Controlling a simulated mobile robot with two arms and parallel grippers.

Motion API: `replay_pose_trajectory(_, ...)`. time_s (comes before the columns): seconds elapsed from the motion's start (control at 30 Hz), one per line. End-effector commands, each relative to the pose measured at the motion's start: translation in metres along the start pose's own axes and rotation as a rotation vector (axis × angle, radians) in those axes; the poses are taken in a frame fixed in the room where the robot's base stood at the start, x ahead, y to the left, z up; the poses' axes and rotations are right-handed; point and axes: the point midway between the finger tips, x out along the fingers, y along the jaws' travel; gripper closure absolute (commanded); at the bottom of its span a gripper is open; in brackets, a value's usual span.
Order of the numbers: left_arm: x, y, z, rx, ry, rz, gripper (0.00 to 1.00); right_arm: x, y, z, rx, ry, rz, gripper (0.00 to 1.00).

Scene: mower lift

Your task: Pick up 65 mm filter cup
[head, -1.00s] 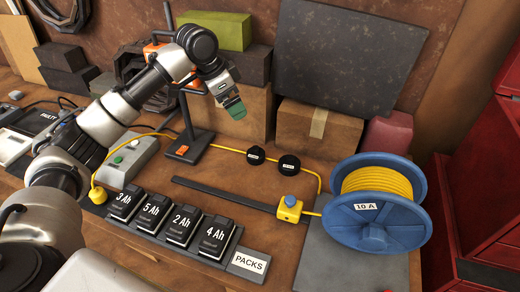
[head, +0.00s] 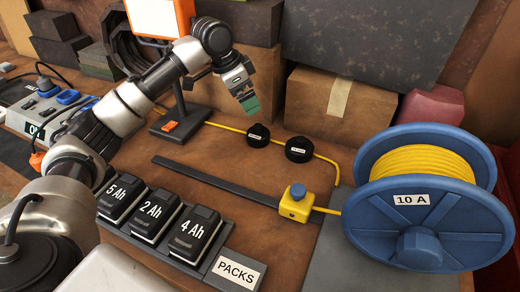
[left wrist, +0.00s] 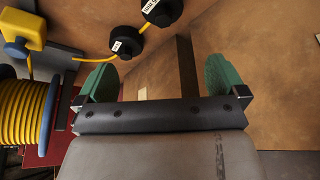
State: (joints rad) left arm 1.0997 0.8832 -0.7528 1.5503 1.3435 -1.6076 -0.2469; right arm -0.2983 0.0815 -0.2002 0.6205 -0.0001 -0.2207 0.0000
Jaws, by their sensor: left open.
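Two round black cups with small white labels lie on the bench, a left cup (head: 258,134) and a right cup (head: 298,150). Their labels are too small to read, so I cannot tell which is the 65 mm filter cup. Both also show at the top of the left wrist view, one nearer (left wrist: 126,42) and one at the top edge (left wrist: 161,10). My left gripper (head: 247,100) hangs in the air by the cups in the head view. Its green fingers stand wide apart and empty in the left wrist view (left wrist: 158,80). My right gripper is not in view.
A yellow cable runs by the cups to a yellow box with a blue knob (head: 295,203) and a blue reel (head: 430,200). Black packs (head: 155,213) sit in front. A lamp stand (head: 180,122) is left of the cups, cardboard boxes (head: 335,108) behind.

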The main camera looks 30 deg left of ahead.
Motion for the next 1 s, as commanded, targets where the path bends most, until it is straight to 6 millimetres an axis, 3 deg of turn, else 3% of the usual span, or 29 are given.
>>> replay_pose_trajectory(0.03,0.021,0.0,0.009,0.0,0.001,0.0,0.0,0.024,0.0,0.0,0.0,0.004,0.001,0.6)
replay_pose_trajectory(0.2,0.036,0.0,0.014,0.0,0.001,0.0,0.0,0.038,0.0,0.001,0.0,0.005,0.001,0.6)
replay_pose_trajectory(0.53,0.08,0.0,0.014,0.0,-0.001,0.002,0.0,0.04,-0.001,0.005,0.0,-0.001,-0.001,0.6)
replay_pose_trajectory(0.77,0.098,-0.001,0.014,0.0,-0.001,0.001,0.0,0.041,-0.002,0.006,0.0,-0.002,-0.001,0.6)
replay_pose_trajectory(1.0,0.133,-0.005,0.013,0.0,-0.001,0.002,0.0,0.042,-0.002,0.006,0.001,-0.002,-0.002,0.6)
